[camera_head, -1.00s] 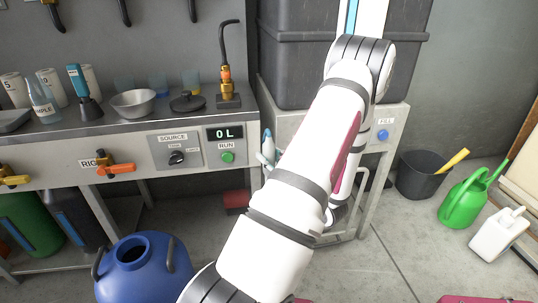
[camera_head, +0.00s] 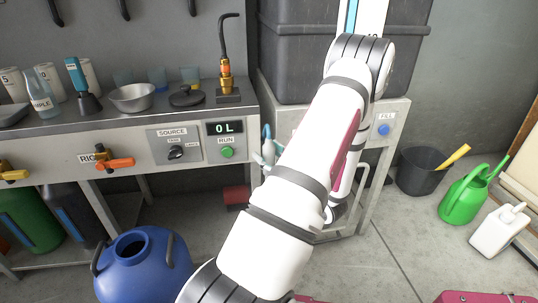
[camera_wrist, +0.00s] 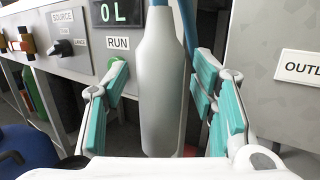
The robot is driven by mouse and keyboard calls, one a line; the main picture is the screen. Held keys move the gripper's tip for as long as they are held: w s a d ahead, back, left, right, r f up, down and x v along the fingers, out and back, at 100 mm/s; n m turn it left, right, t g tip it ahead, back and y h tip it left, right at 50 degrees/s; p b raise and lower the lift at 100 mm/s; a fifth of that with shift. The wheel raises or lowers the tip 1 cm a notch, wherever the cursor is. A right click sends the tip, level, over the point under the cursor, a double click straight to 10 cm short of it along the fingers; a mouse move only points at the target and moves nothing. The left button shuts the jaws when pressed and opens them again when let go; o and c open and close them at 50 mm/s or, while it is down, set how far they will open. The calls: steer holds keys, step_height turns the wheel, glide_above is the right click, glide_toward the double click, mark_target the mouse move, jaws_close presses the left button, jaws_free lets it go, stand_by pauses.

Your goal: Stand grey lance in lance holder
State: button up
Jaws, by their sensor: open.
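A smooth grey bottle-shaped body with a narrow neck, which looks like the grey lance (camera_wrist: 162,85), stands upright in the middle of the wrist view. My gripper (camera_wrist: 161,72) is open, with one teal-padded finger on each side of it and gaps showing. A black block with a brass and orange fitting and a hooked black pipe (camera_head: 226,72) stands on the bench. I cannot tell whether it is the lance holder.
The bench front (camera_head: 50,175) carries a source knob, a run button (camera_head: 227,152) and orange valve handles. A cabinet with a dark tank (camera_head: 292,75) stands to the right. A blue jug (camera_head: 170,265), black bucket (camera_head: 415,176) and green watering can (camera_head: 462,203) stand on the floor.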

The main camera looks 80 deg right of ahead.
steer(key=v, duration=1.2)
steer(key=shift+r, duration=0.1)
stand_by(0.4)
